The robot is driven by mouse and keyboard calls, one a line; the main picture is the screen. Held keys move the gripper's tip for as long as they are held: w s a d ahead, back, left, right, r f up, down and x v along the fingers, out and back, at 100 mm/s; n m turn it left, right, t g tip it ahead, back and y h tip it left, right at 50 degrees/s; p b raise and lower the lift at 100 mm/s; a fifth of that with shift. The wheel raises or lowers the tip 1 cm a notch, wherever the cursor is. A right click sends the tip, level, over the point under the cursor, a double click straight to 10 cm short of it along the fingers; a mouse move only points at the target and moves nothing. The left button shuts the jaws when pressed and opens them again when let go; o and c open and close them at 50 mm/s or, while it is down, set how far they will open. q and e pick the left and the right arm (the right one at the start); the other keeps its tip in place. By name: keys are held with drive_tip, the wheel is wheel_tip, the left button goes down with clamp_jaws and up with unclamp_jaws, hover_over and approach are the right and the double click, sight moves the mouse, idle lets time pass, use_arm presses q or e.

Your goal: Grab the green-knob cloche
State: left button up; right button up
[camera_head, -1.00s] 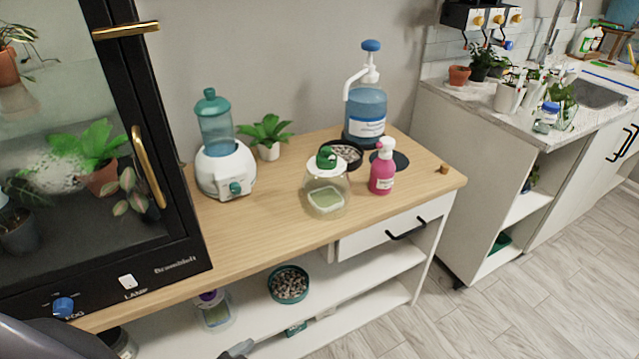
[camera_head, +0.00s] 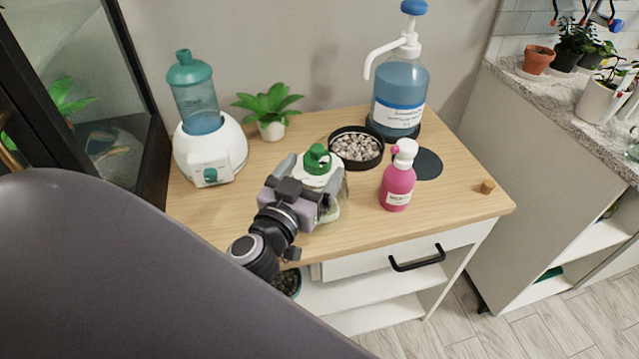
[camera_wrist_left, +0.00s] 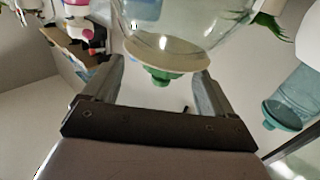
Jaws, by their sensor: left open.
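The green-knob cloche (camera_head: 317,157) stands on the wooden tabletop, a clear glass dome with a pale collar and a green knob on top. My left gripper (camera_head: 308,178) is in front of it and hides much of the glass. In the left wrist view, the cloche's glass (camera_wrist_left: 178,22) and green knob appear upside down, and my open left gripper (camera_wrist_left: 159,70) has one finger on each side of the knob and collar. I cannot tell whether the fingers touch it. My right gripper is not in view.
A pink pump bottle (camera_head: 397,178) stands to the right of the cloche, with a dark dish of pebbles (camera_head: 357,148) behind. A large blue pump bottle (camera_head: 398,95), a potted plant (camera_head: 270,108) and a white-and-teal humidifier (camera_head: 209,148) stand farther back. The right front tabletop is mostly clear.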

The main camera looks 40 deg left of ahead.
sight(318, 156)
use_arm(q)
drive_tip(key=w+p, duration=0.1)
drive_tip(key=w, duration=0.1)
drive_tip(key=w+a, duration=0.1)
drive_tip(key=w, duration=0.1)
drive_tip(key=shift+w+a+r+p, duration=0.2)
drive_tip(key=shift+p, duration=0.15)
drive_tip(key=shift+w+a+f, duration=0.1)
drive_tip(key=shift+w+f, duration=0.05)
drive_tip(key=shift+w, duration=0.45)
clamp_jaws()
